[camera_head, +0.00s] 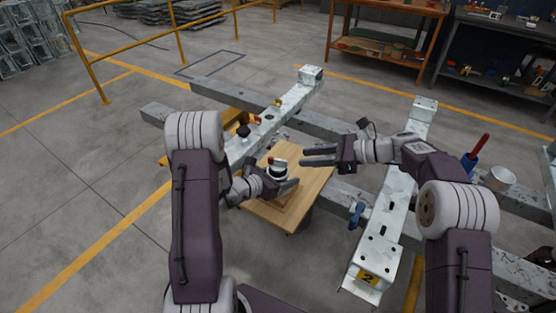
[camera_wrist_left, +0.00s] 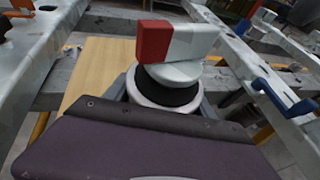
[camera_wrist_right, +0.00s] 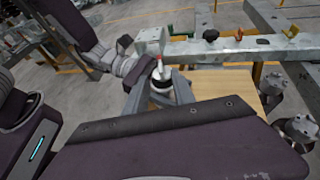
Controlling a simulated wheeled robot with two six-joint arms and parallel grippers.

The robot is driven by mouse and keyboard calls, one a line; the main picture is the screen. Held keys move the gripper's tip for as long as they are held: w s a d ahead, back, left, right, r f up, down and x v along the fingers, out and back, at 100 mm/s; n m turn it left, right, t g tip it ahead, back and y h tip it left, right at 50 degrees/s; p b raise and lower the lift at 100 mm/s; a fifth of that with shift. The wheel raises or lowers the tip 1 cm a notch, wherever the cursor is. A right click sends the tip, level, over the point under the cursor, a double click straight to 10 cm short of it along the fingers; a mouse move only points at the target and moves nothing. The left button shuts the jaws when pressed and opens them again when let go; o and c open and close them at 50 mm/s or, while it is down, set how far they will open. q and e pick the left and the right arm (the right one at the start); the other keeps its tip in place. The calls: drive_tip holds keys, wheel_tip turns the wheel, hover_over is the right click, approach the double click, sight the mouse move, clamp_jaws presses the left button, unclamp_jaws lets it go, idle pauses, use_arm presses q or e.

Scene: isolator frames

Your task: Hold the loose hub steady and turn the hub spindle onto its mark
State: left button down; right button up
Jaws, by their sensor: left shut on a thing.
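The hub (camera_head: 279,174), a white and black round piece, stands on a wooden board (camera_head: 312,180). On top sits the spindle (camera_head: 281,162), a white bar with a red end; it shows large in the left wrist view (camera_wrist_left: 190,42). My left gripper (camera_head: 286,187) is shut on the hub, with grey fingers on both sides of its base (camera_wrist_left: 168,95). My right gripper (camera_head: 304,157) is open and empty, to the right of the spindle and apart from it. Its two fingers frame the hub (camera_wrist_right: 162,88) in the right wrist view. I cannot make out the mark.
Pale steel beams (camera_head: 300,90) and (camera_head: 395,215) flank the board, crossed by grey rails. A blue clamp (camera_head: 356,213) sits on the right beam. A white bucket (camera_head: 499,178) and a red-handled tool in a blue holder (camera_head: 472,160) stand right. A black knob (camera_head: 243,131) is on the left beam.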

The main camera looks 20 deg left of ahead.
sight(278, 159)
drive_tip(key=x, duration=1)
drive_tip(key=shift+a+f, duration=0.15)
drive_tip(key=shift+a, duration=0.1)
drive_tip(key=shift+c, duration=0.3)
clamp_jaws()
